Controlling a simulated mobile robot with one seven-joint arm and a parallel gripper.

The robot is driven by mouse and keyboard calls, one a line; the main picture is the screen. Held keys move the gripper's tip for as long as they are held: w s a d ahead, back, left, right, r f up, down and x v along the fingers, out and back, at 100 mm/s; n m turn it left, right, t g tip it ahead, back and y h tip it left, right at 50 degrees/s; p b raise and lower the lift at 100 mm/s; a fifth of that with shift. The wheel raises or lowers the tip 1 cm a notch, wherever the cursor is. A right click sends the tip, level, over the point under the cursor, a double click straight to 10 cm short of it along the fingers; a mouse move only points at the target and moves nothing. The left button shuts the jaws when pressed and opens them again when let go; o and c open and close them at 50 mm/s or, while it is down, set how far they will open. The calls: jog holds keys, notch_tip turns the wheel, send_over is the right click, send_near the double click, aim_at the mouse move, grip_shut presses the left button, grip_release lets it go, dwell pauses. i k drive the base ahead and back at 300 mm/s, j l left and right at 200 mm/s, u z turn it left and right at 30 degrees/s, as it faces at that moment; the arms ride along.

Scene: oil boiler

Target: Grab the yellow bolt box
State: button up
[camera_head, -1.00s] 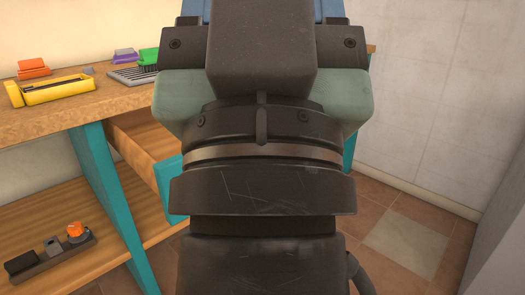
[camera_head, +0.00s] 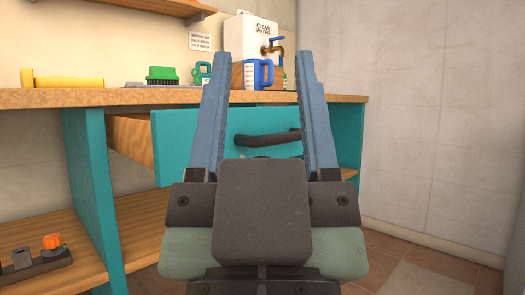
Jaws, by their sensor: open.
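A long yellow item (camera_head: 68,83) lies on the worktop at the left; I cannot tell from this view whether it is the yellow bolt box. My gripper (camera_head: 262,60) points up and away, with its two blue fingers wide apart and nothing seen between them. It is in front of the teal drawer (camera_head: 180,140), to the right of the yellow item and apart from it. The drawer stands pulled out, and its inside is hidden.
A lower shelf (camera_head: 140,225) holds a dark rack with an orange-topped part (camera_head: 52,241). Open floor lies at the right.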

aim_at(27, 80)
jog(key=u, duration=1)
